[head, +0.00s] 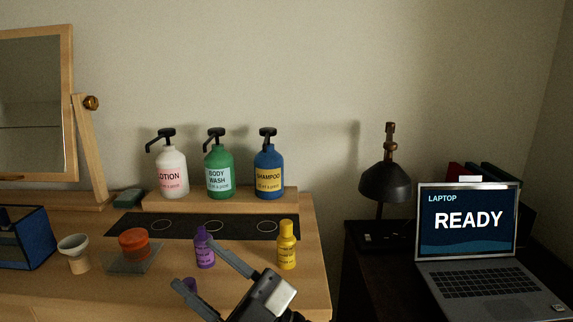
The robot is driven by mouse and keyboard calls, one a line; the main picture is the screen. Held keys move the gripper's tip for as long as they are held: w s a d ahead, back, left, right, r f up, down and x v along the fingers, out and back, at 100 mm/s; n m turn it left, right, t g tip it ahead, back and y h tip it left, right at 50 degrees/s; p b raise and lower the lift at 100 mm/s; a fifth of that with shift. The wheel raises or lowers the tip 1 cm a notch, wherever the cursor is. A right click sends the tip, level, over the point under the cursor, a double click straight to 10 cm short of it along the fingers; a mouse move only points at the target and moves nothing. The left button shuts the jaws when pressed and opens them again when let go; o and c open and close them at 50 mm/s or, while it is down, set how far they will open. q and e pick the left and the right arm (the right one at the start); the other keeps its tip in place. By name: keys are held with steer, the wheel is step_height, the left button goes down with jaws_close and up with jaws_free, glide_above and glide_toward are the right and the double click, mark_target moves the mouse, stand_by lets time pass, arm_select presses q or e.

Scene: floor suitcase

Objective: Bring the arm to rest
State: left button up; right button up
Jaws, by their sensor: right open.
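My right gripper (194,264) reaches in from the bottom centre, its two fingers spread apart and pointing up and left. Nothing is clamped between them. A small purple bottle (205,252) stands upright on the wooden dresser by the upper fingertip; I cannot tell whether they touch. A small purple piece (190,285) shows near the lower finger, partly hidden by it. A yellow bottle (287,247) stands upright to the right of the gripper. My left gripper is not in view.
Lotion (171,174), body wash (219,173) and shampoo (269,173) pump bottles stand on a raised ledge behind a black mat (195,226). A cup (75,255), an orange jar (134,242), a blue box (27,238) and a mirror (35,105) are left. A lamp (384,184) and laptop (467,222) are right.

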steer(key=w+d+f+m+t+h, duration=0.3)
steer(key=d+f+m+t+h, duration=0.6)
steer(key=m, duration=0.3)
steer(key=s+d+f+m+g+h, duration=0.3)
steer(key=s+d+f+h, duration=0.2)
steer(key=f, duration=0.5)
steer(key=s+d+f+m+g+h, duration=0.4)
steer(key=s+d+f+h, duration=0.1)
steer(key=s+d+f, duration=0.4)
step_height(320, 180, down, 2)
steer(key=shift+d+f+m+h, duration=0.25)
steer(key=shift+d+m+h, duration=0.05)
steer(key=shift+d, duration=0.25)
